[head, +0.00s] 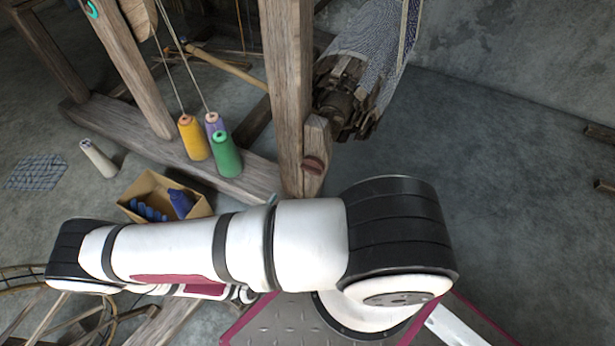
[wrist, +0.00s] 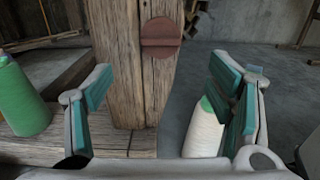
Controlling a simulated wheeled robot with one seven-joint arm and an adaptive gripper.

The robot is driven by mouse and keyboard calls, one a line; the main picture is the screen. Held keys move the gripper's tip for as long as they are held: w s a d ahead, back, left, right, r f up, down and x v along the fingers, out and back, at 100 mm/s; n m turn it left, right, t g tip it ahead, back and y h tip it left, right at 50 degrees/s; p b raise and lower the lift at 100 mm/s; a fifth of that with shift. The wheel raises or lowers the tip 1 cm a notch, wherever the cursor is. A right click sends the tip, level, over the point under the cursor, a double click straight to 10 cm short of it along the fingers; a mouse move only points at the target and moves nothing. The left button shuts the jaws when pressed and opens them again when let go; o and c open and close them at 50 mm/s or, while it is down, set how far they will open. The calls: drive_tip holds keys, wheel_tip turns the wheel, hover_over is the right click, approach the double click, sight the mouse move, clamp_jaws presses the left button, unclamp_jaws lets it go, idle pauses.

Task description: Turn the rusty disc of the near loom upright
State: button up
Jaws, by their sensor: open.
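The rusty disc (wrist: 161,38) is on the face of the wooden upright (wrist: 125,70) in the wrist view. A raised bar crosses the disc and lies about level. In the head view the disc (head: 313,165) shows small and edge-on at the foot of the loom post (head: 287,90). My gripper (wrist: 170,90) is open and empty. Its teal-padded fingers stand wide apart, with the disc ahead of them and above the middle of the gap. They do not appear to touch it.
A green cone (head: 227,155) and a yellow cone (head: 193,138) stand on the loom's base beam. A white cone with a green top (wrist: 203,130) shows behind the right finger. A cardboard box (head: 163,192) sits on the floor. Floor right of the loom (head: 500,170) is mostly clear.

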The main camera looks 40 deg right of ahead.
sight(309, 171)
drive_tip(key=b+x, duration=0.3)
drive_tip(key=x, duration=0.9)
drive_tip(key=shift+c, duration=0.2)
drive_tip(key=c, duration=1.1)
